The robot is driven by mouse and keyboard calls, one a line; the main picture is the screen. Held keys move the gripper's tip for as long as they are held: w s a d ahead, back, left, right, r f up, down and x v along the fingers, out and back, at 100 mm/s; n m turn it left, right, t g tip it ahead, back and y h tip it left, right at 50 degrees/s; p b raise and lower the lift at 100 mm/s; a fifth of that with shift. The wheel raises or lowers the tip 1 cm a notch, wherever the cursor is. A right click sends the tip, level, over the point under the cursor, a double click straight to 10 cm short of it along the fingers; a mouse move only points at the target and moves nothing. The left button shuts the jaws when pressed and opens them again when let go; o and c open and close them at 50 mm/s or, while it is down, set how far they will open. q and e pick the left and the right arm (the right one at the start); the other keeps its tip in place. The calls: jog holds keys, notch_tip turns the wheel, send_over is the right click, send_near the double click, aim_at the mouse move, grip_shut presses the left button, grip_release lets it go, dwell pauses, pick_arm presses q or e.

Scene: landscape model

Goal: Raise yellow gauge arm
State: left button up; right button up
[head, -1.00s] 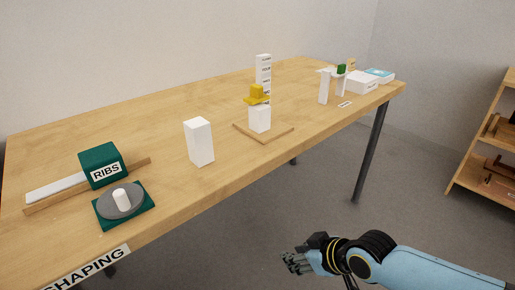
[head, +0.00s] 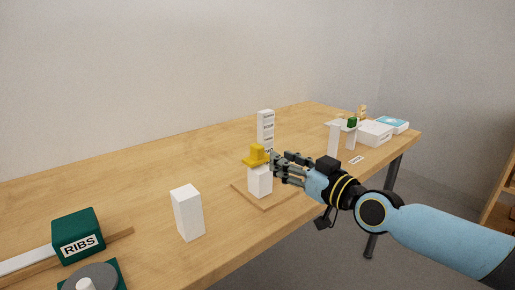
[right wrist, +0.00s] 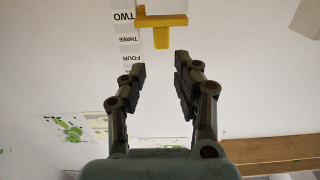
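The yellow gauge arm (head: 256,156) sits at the top of a short white block (head: 260,182) on a wooden base (head: 286,197), in front of a white post with labels (head: 265,130). My right gripper (head: 270,163) is just right of the yellow arm in the head view. In the right wrist view its two fingers (right wrist: 158,75) are apart with nothing between them, and the yellow arm (right wrist: 160,22) lies beyond the tips, beside labels reading TWO, THREE and FOUR. My left gripper is not in view.
A plain white block (head: 187,212) stands left of the gauge. A green RIBS block (head: 78,232) and a grey disc (head: 90,277) are at the lower left. White boxes (head: 375,133) and a white stand (head: 334,140) are at the right. The table (head: 150,185) behind the gauge is clear.

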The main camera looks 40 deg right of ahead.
aim_at(262, 149)
jog(key=w, duration=0.3)
jog(key=w+b, duration=0.1)
jog(key=w, duration=0.2)
jog(key=w+a+b, duration=0.1)
jog(key=w, duration=0.2)
jog(key=shift+w, duration=0.35)
jog(key=shift+c, duration=0.3)
grip_shut()
